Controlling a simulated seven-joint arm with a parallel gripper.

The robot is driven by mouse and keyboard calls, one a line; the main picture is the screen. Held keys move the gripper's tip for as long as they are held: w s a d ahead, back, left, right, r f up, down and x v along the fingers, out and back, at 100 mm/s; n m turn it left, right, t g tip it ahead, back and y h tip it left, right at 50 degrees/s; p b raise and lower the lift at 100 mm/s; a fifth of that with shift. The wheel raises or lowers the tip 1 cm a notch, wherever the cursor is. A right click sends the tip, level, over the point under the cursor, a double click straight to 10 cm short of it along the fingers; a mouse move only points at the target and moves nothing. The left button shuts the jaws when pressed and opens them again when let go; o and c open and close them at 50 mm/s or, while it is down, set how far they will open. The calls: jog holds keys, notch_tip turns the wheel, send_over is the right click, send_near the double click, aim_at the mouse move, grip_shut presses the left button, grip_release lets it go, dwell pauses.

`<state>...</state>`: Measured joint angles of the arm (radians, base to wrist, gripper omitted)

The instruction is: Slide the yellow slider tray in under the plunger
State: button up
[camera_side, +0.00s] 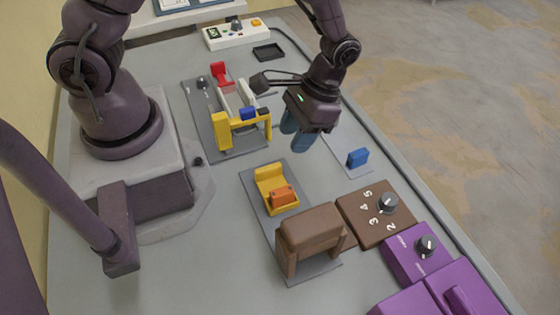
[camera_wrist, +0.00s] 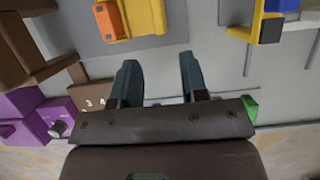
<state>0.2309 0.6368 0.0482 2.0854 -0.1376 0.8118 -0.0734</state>
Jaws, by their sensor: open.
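The yellow slider tray (camera_side: 265,176) sits on a grey base plate (camera_side: 256,211), with an orange block (camera_side: 282,198) on it. It stands apart from a brown housing on legs (camera_side: 310,226) at the near end of that plate. No separate plunger shows; its underside is hidden. In the wrist view the tray (camera_wrist: 146,17) is at the top middle, the orange block (camera_wrist: 107,20) on its left, and the brown housing (camera_wrist: 22,48) at the left edge. My gripper (camera_side: 295,139) is open and empty, above and to the right of the tray; its blue-grey fingers (camera_wrist: 158,75) point toward the plate.
A yellow frame with a blue block (camera_side: 222,130) stands on another plate behind. A blue block (camera_side: 357,158) lies on a pale strip at right. A brown numbered dial box (camera_side: 374,216) and purple boxes (camera_side: 412,256) stand beside the brown housing.

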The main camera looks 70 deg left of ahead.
aim_at(281, 164)
jog(key=x, duration=0.8)
jog(key=shift+s, duration=0.1)
jog(key=shift+c, duration=0.2)
grip_shut()
